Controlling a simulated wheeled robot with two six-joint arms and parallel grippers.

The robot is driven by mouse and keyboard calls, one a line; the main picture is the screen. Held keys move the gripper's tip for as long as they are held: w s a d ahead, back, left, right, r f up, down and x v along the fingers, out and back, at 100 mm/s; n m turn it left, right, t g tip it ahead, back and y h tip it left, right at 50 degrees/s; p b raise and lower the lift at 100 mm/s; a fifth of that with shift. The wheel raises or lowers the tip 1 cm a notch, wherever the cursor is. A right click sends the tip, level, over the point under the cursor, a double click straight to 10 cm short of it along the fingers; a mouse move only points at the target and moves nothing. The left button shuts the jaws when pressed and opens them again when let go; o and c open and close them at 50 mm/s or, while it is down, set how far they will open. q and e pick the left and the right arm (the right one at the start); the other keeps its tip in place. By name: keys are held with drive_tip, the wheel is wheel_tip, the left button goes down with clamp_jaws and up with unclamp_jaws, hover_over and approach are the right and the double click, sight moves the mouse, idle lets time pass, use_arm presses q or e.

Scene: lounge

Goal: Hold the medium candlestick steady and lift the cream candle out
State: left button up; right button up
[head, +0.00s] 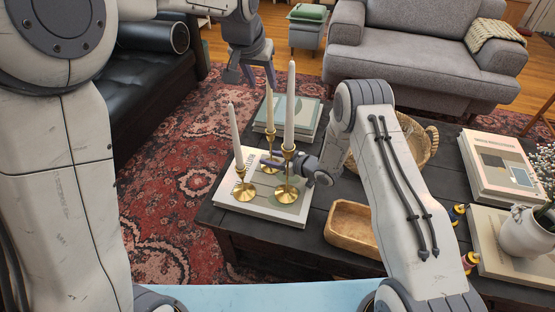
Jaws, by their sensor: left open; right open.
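Three brass candlesticks with pale candles stand upright on a large book (233,204) on the dark coffee table. The back one, seemingly the medium candlestick (270,142), holds a cream candle (270,107). The tallest candlestick (288,171) stands front right with a tall candle (290,108); the shortest (243,190) stands left with its candle (235,132). My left gripper (250,78) is open, fingers down, near the top of the back candle. My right gripper (272,160) is open beside the back and tallest candlesticks, partly hidden; I cannot tell if it touches either.
Stacked books (304,112) lie behind the candlesticks. A wooden bowl (352,226) and a woven basket (415,145) are to the right, partly behind my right arm. More books (500,162) and a white vase (525,235) stand farther right. The rug (165,185) lies left.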

clamp_jaws()
idle(1.7)
